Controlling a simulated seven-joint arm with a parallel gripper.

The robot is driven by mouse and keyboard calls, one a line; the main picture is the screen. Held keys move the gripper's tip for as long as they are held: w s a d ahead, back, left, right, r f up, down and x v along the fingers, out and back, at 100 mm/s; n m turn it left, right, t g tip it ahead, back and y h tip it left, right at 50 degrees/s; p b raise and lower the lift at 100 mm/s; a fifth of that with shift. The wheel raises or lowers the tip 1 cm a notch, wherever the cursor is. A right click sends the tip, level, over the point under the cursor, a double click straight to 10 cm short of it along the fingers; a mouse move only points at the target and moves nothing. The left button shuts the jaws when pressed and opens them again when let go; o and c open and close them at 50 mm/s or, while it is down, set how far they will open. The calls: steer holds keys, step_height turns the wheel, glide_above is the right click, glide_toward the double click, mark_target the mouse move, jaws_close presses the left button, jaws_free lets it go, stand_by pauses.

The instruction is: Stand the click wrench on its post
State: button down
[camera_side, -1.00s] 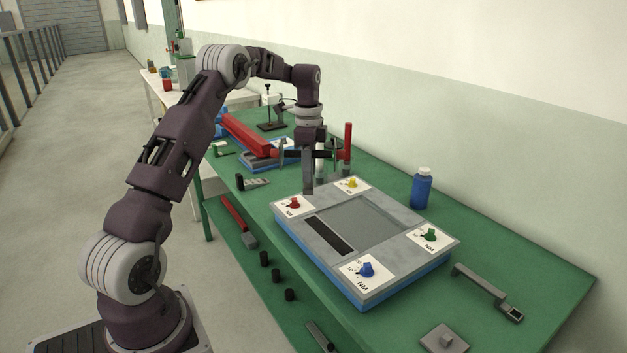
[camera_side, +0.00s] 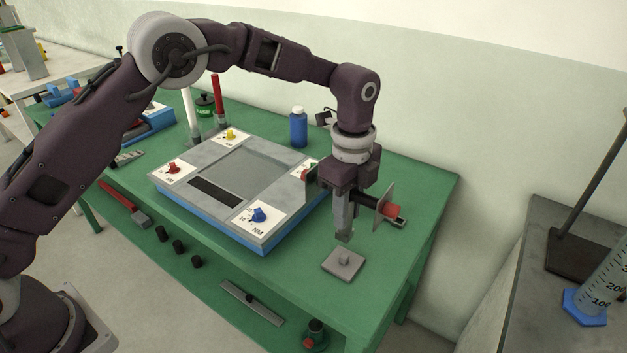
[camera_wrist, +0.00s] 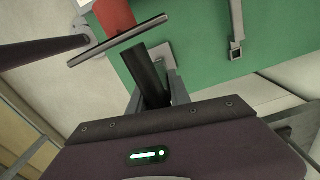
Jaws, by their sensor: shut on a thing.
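The bar lies crosswise in the jaws, not upright. In the wrist view, its black shaft (camera_wrist: 148,75) runs between the grey fingers to the plate (camera_wrist: 115,42) and a red part (camera_wrist: 113,14). In the wrist view, the base (camera_wrist: 164,54) is partly hidden by the shaft.
A grey panel (camera_side: 243,170) with coloured knobs stands left of my gripper. A blue bottle (camera_side: 298,128) stands behind.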

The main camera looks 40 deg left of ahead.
mark_target(347, 232)
steer(key=shift+s+d, duration=0.15)
steer(key=shift+d, duration=0.15)
steer(key=shift+f, duration=2.15)
steer(key=shift+f, duration=1.15)
steer(key=c, duration=1.1)
jaws_free()
